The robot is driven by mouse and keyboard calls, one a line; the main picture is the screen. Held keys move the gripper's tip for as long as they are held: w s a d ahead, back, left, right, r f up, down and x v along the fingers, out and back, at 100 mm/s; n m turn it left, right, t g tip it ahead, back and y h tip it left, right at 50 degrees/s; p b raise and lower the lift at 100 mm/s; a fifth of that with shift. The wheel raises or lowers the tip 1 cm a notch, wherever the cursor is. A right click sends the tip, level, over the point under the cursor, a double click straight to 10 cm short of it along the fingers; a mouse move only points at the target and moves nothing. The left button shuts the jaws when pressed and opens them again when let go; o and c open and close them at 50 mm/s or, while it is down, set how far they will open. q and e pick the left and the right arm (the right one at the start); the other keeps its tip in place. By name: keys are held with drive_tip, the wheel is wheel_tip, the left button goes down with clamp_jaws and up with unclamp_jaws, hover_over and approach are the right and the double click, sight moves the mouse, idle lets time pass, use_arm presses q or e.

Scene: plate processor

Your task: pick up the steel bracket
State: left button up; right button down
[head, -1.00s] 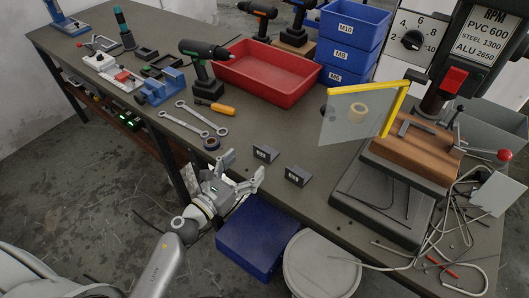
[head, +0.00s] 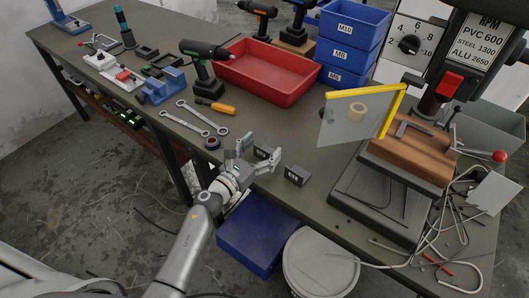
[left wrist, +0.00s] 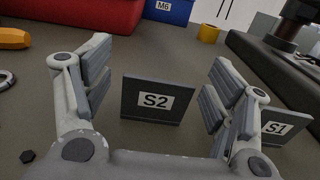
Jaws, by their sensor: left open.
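Two small dark grey angled plates stand on the bench's front part. One, labelled S2 (left wrist: 152,100), is between my open left fingers in the left wrist view, with clear gaps on both sides. It also shows in the head view (head: 264,152). The other, labelled S1 (left wrist: 282,128), is just right of the right finger and partly hidden by it; it also shows in the head view (head: 297,175). I cannot tell for sure which thing is the steel bracket. My left gripper (head: 256,158) is open and empty at the bench's front edge. My right gripper is out of view.
The drill press, with a wooden block (head: 414,158) and yellow-framed guard (head: 365,92), stands right. A blue crate (head: 250,240) is below.

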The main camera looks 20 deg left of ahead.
use_arm(q)
drive_tip(key=c, duration=1.4)
drive_tip(key=shift+r, duration=0.1)
